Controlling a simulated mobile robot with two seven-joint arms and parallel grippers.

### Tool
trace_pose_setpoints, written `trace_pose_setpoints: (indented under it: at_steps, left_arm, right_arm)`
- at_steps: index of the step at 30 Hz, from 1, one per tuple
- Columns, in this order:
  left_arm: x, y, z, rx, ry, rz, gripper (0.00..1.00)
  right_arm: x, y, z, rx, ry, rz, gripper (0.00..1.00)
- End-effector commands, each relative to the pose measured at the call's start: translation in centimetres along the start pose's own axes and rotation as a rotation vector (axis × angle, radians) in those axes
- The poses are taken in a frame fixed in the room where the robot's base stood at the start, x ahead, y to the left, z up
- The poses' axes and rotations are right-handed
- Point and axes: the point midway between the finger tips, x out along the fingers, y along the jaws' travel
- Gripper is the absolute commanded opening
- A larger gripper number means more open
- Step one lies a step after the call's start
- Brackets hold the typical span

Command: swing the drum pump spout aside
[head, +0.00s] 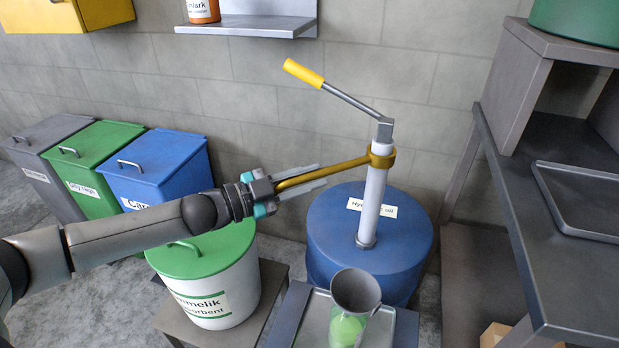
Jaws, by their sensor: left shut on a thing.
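The blue drum (365,250) stands at centre right with a white pump column (374,205) upright on its top. A brass-coloured spout (335,167) runs from a collar on the column toward the left. A grey lever with a yellow grip (304,73) slants up to the left from the column's head. My left gripper (295,181) is at the spout's left end, shut on it, with the arm reaching in from the left above a green-lidded tub. The spout's tip is partly hidden by the fingers. My right gripper is not in view.
The green-lidded tub (210,285) stands below my left arm. A clear vessel with green liquid and a grey funnel (356,291) stands on a tray before the drum. Lidded bins (160,165) line the left wall. A dark bench (560,190) is at right.

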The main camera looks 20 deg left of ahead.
Motion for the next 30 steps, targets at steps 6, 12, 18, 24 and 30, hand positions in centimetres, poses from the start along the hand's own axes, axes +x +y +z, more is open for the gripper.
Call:
trace_pose_setpoints:
  at_steps: [6, 12, 18, 24, 30]
  left_arm:
    - [0.0, 0.2, 0.0, -0.001, 0.0, 0.003, 0.44]
    - [0.0, 0.1, 0.0, 0.0, 0.0, 0.002, 0.52]
    - [-0.2, 0.1, 0.0, 0.0, 0.0, 0.001, 0.52]
    - [-1.7, 0.1, 0.0, -0.001, -0.003, 0.003, 0.52]
    - [-4.1, 0.1, 0.0, -0.002, -0.005, 0.003, 0.52]
  right_arm:
    - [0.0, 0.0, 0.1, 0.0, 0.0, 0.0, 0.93]
    - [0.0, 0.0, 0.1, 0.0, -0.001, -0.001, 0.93]
    - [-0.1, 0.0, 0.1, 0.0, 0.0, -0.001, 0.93]
    - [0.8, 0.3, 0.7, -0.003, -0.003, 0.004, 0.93]
    - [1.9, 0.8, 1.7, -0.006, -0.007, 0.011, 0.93]
